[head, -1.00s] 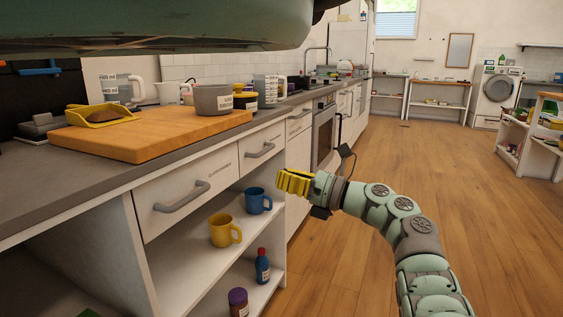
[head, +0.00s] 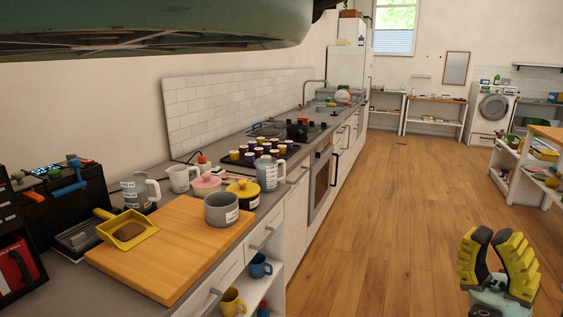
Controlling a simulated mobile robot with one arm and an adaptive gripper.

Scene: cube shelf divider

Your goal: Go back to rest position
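My gripper (head: 497,252) is at the lower right of the head view, over the wooden floor. Its two yellow-padded fingers point up, with a gap between them. It holds nothing that I can see and stands well apart from the counter and shelf.
The counter at left bears a wooden board (head: 165,265), a yellow dustpan-like scoop (head: 128,232), a grey pot (head: 221,209) and several mugs. A blue mug (head: 258,267) and a yellow mug (head: 232,303) stand on the shelf below. The floor (head: 385,220) is clear.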

